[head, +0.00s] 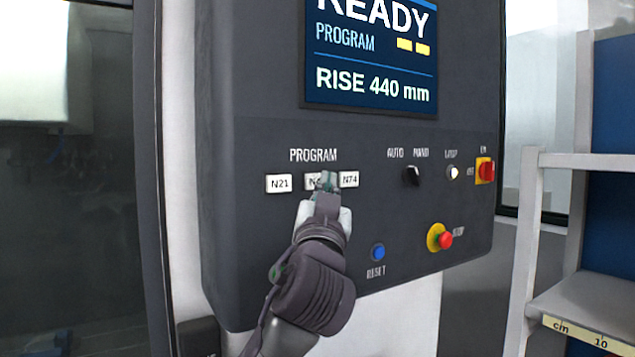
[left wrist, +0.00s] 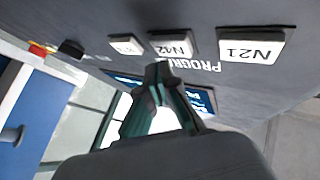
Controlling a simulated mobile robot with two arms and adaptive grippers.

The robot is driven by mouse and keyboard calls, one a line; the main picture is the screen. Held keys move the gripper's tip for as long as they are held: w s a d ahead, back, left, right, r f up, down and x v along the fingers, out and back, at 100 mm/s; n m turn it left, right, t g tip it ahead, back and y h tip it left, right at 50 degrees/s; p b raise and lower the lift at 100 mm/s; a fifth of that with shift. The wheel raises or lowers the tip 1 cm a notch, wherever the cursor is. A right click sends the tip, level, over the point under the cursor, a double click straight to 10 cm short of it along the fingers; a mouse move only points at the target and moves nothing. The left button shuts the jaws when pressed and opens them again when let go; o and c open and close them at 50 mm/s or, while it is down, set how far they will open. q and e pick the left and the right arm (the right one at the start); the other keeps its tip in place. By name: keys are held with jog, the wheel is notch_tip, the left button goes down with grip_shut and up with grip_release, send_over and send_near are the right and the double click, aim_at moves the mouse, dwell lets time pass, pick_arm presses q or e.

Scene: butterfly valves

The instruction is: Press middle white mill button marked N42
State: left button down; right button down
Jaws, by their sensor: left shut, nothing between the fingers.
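The middle white button N42 (head: 312,181) is on the dark panel under the word PROGRAM, partly hidden by my left gripper (head: 328,183). White button N21 (head: 279,184) is to its left and white button N74 (head: 349,180) to its right. In the left wrist view, N42 (left wrist: 173,44) appears upside down between N21 (left wrist: 250,46) and N74 (left wrist: 126,44). My left gripper (left wrist: 158,72) is shut and empty, with its tips close beside N42. I cannot tell whether they touch it. My right gripper is in neither view.
The screen (head: 370,50) above reads READY and RISE 440 mm. To the right are a black selector knob (head: 411,175), a lamp (head: 453,172), a red switch (head: 485,170), a blue RESET button (head: 378,252) and a red stop button (head: 445,239). A shelf (head: 590,300) stands at far right.

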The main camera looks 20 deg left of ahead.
pick_arm(q)
jog(key=shift+a, duration=0.1)
dwell(0.5)
jog(key=shift+w+a, duration=0.25)
jog(key=shift+w, duration=0.05)
jog(key=shift+w+a, duration=0.25)
jog(key=shift+a, duration=0.15)
dwell(0.7)
jog(key=shift+s+d, duration=0.1)
jog(key=shift+d, duration=0.1)
jog(key=shift+s+d, duration=0.4)
jog(key=shift+d, duration=0.1)
dwell(0.3)
jog(key=s+d, duration=0.1)
jog(key=d, duration=0.1)
jog(key=s+d+b, duration=0.1)
jog(key=s+d, duration=0.1)
dwell(0.4)
dwell(0.8)
